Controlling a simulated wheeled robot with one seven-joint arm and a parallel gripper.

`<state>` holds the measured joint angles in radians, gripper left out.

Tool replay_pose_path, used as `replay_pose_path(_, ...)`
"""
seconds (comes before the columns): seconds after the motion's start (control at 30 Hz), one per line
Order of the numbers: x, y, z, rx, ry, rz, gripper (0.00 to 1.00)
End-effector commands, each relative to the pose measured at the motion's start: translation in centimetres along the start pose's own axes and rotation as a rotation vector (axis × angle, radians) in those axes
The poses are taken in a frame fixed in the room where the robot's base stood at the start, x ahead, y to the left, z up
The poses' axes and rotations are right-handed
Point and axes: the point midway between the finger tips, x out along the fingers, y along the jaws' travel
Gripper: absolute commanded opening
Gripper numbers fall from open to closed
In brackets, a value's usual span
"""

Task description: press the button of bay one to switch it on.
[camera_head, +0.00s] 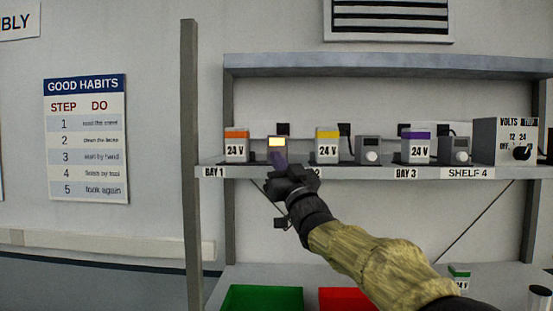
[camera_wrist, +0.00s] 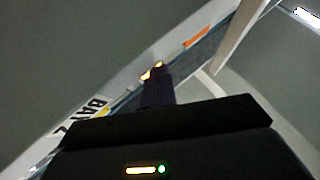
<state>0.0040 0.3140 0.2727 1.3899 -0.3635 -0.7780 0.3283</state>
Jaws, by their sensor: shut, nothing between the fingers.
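Bay one on the shelf holds an orange-topped 24 V box (camera_head: 236,148) and, to its right, a small grey unit (camera_head: 277,143) whose display glows yellow-white. My gripper (camera_head: 279,159) is shut and empty, its fingertips in front of the lower face of that unit. They hide the button there, and I cannot tell whether they touch it. In the wrist view the shut fingers (camera_wrist: 156,72) reach toward the glowing display (camera_wrist: 152,70). The orange top (camera_wrist: 197,37) shows beyond them.
Bay two has a yellow-topped box (camera_head: 327,148) and a grey unit (camera_head: 368,150) with a dark display. Bay three has a purple-topped box (camera_head: 416,148) and a similar unit (camera_head: 455,150). A VOLTS box (camera_head: 497,142) stands at right. A post (camera_head: 190,150) rises at left.

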Motion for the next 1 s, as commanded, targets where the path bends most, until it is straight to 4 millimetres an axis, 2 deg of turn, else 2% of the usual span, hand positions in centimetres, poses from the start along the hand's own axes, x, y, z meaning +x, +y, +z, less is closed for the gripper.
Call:
replay_pose_path(0.27, -1.1, -0.7, -0.4, 0.0, 0.0, 0.0, 0.0)
replay_pose_path(0.67, -1.2, -0.8, -0.7, 0.0, 0.0, 0.0, 0.0)
replay_pose_path(1.0, -3.1, -2.0, -1.7, 0.0, 0.001, 0.0, 0.0)
